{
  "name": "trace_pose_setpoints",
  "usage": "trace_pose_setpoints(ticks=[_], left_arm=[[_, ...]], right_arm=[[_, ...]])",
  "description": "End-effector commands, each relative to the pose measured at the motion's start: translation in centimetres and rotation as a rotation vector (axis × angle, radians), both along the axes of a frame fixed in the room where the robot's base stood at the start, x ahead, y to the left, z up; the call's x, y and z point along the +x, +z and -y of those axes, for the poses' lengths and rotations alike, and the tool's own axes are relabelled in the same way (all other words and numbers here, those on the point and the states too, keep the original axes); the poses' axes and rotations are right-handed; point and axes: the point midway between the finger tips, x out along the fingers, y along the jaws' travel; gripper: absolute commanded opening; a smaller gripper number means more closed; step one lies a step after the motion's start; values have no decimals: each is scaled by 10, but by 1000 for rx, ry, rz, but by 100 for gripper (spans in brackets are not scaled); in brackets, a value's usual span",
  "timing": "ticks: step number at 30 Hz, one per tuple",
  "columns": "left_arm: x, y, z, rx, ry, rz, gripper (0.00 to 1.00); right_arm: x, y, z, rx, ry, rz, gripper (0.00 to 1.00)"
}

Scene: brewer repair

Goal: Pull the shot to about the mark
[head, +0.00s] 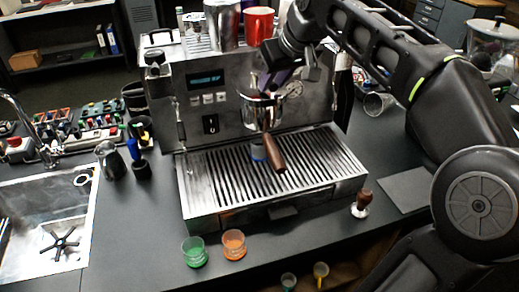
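The espresso machine (228,140) stands in the middle of the counter with its display lit. A portafilter with a brown wooden handle (273,153) sits at the group head, its handle pointing toward me. My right gripper (268,84) is at the machine's front, just above the portafilter, reaching in from the upper right. Its fingers are too small and overlapped to show whether they are open. My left gripper is not in view.
A green cup (194,252) and an orange cup (234,245) stand on the counter before the machine. A tamper (362,204) and a dark mat (406,190) lie to the right. A sink (50,225) is at the left. Metal and red canisters (259,25) stand on top of the machine.

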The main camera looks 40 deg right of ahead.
Motion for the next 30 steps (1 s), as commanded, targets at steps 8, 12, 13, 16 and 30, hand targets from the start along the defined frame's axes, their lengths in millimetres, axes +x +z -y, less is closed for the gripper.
trace_pose_setpoints(ticks=[8,12,13,16,30], left_arm=[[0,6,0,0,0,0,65],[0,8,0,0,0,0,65],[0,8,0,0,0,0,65],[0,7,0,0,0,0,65],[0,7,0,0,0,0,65]], right_arm=[[-1,2,7,1,68,0,27],[-1,0,12,1,128,-1,27],[-1,0,12,0,131,-1,27],[-1,0,11,0,131,0,27],[-1,0,11,0,130,-1,45]])
